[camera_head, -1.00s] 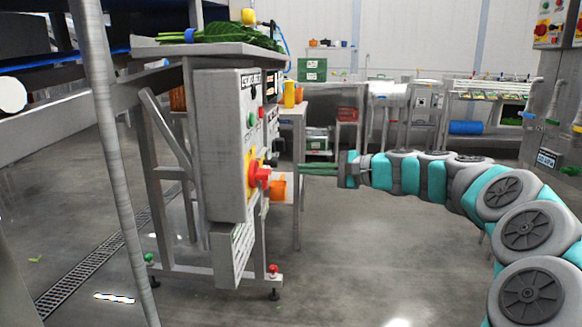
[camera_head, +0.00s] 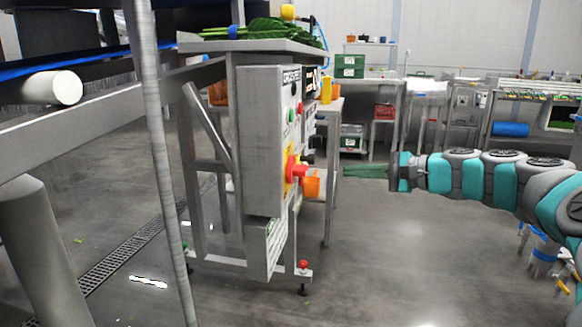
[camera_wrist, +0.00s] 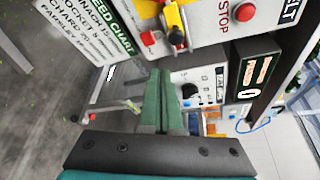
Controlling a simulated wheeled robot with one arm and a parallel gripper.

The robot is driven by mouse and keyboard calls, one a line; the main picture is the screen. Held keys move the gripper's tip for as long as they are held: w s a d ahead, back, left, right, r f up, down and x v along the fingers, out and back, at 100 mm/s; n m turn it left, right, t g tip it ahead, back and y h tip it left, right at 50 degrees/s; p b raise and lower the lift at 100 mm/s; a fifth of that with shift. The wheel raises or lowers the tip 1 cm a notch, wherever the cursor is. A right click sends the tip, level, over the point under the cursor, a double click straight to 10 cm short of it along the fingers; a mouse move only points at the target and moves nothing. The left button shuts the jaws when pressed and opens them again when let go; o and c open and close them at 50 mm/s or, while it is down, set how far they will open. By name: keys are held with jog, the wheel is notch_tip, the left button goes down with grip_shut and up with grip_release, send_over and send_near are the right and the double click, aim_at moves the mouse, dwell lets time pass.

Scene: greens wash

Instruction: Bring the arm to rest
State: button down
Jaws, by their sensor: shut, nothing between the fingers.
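My gripper (camera_head: 366,171) reaches out to the left at the end of my grey and teal arm in the head view. Its green fingers lie together, with nothing between them. The fingers also show in the wrist view (camera_wrist: 160,102), pointing toward the control panel side of the steel stand. In the head view the fingertips are to the right of the grey control box (camera_head: 262,140) and its red knob (camera_head: 297,168), apart from them in the picture.
The steel stand (camera_head: 250,46) bears leafy greens (camera_head: 268,32) on top. An orange container (camera_head: 312,186) is beside the red knob. A steel post (camera_head: 158,160) stands at left. Back benches carry a green crate (camera_head: 349,66) and red crate (camera_head: 384,111). The floor (camera_head: 400,260) below my arm is clear.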

jog(key=s+a+f+n+g+h+p, duration=0.1)
jog(key=s+a+f+n+g, duration=0.15)
jog(key=s+a, duration=0.3)
jog(key=s+a+f+n+g+p, duration=0.1)
jog(key=s+a+n+g, duration=0.2)
jog(key=s+a, duration=0.3)
jog(key=s+a+f+n+g+h+p, duration=0.1)
jog(key=s+a+f+n+g+h, duration=0.1)
jog(key=s+a+f, duration=0.3)
jog(key=s+f+n+g+h, duration=0.2)
jog(key=s+f, duration=0.2)
jog(key=s, duration=0.4)
jog(key=s+d+f+n+g+h+p, duration=0.1)
jog(key=s+d+f+h, duration=0.2)
jog(key=s, duration=0.6)
jog(key=s+d+f+n+g+h+p, duration=0.1)
jog(key=s+d+f+n+h, duration=0.1)
jog(key=s+d+f+h, duration=0.2)
jog(key=s+d+f, duration=0.1)
jog(key=s+d, duration=0.2)
jog(key=s, duration=0.2)
jog(key=shift+d+f, duration=0.15)
jog(key=shift+d, duration=0.15)
